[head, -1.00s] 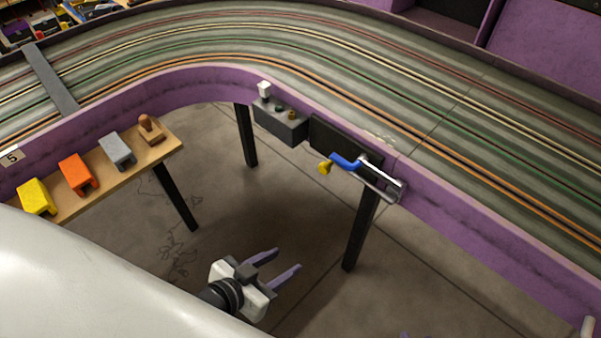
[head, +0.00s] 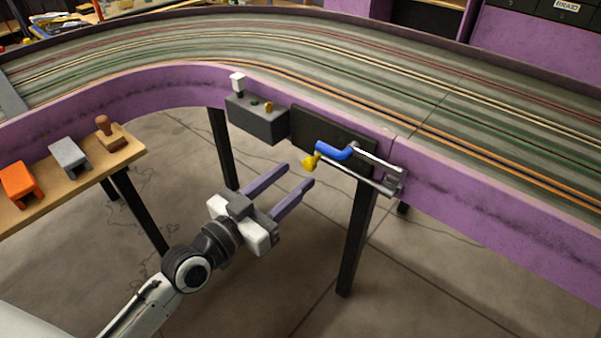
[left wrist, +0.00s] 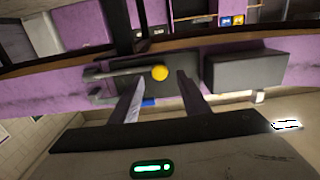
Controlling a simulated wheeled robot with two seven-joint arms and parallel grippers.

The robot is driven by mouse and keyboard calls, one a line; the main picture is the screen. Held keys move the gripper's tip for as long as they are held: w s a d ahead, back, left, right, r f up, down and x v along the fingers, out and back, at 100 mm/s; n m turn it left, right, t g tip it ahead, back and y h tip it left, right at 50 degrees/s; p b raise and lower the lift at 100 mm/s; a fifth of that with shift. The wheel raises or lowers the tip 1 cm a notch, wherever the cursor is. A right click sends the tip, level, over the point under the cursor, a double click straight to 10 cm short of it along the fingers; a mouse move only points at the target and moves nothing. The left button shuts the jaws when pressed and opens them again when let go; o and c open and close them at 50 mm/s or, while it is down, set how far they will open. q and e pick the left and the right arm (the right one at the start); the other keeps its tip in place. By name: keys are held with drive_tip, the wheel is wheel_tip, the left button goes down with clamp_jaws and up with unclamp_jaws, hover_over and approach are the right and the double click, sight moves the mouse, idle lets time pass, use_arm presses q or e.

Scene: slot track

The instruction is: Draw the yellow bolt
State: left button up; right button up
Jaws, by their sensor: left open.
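The bolt is mounted on a dark plate (head: 300,126) on the outside of the purple track wall. Its yellow knob (head: 310,162) sits at the left end of a steel rod, next to a blue handle (head: 335,152). In the left wrist view the yellow knob (left wrist: 160,73) shows between and beyond the fingertips, with a bit of the blue handle (left wrist: 149,102) below. My left gripper (head: 299,174) is open and empty, its fingers pointing at the bolt, a little short of the knob. My right gripper is not in view.
A grey box (head: 256,120) with a white switch (head: 238,83) is fixed to the wall left of the bolt. A wooden shelf (head: 85,178) holds an orange block (head: 20,184), a grey block (head: 68,154) and a wooden stamp (head: 109,131). A dark table leg (head: 355,240) stands below the bolt.

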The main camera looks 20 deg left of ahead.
sight(307, 166)
use_arm(q)
drive_tip(key=shift+x, duration=1.75)
clamp_jaws()
